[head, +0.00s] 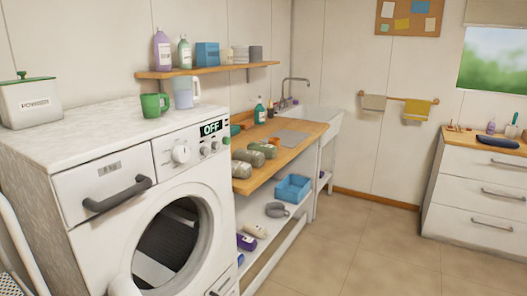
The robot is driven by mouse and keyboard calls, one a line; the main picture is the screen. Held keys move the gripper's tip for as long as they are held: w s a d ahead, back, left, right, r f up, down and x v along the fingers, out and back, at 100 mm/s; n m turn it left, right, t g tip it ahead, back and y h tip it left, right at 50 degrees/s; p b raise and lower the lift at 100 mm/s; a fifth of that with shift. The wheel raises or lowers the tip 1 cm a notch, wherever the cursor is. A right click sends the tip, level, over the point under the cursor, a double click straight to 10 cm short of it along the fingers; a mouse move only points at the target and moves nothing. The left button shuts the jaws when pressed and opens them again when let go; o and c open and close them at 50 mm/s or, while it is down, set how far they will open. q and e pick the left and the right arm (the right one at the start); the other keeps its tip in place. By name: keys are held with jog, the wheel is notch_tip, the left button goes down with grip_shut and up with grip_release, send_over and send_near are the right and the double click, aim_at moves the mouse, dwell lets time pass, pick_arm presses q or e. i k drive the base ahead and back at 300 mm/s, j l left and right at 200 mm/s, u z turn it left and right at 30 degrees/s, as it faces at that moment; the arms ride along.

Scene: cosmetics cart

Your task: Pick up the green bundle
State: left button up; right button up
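Grey-green rolled bundles lie on the wooden counter (285,165) right of the washing machine, in the head view. One green bundle (249,157) is in the middle. Another bundle (264,149) lies just behind it, and a third bundle (241,169) is nearer the machine. They lie close together, and I cannot tell which single one is the named bundle.
The white washing machine (100,135) fills the left, with a green mug (154,105) and a powder box (29,102) on top. A blue bin (293,188) is on the shelf below the counter. The tiled floor (365,245) at right is clear.

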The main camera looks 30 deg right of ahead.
aim_at(271, 152)
jog(key=i+l+z, duration=0.1)
jog(key=l, duration=0.4)
jog(key=i+l, duration=0.2)
jog(key=l, duration=0.25)
jog(key=i+l+z, duration=0.15)
jog(key=l, duration=0.35)
jog(key=i+l, duration=0.2)
jog(key=l, duration=0.25)
jog(key=i+l+z, duration=0.15)
jog(key=l, duration=0.3)
jog(key=i+l+z, duration=0.1)
jog(key=i+l, duration=0.15)
jog(key=l, duration=0.2)
jog(key=i+l, duration=0.25)
jog(key=l, duration=0.2)
jog(key=i+l+z, duration=0.15)
jog(key=l, duration=0.25)
jog(key=i, duration=0.05)
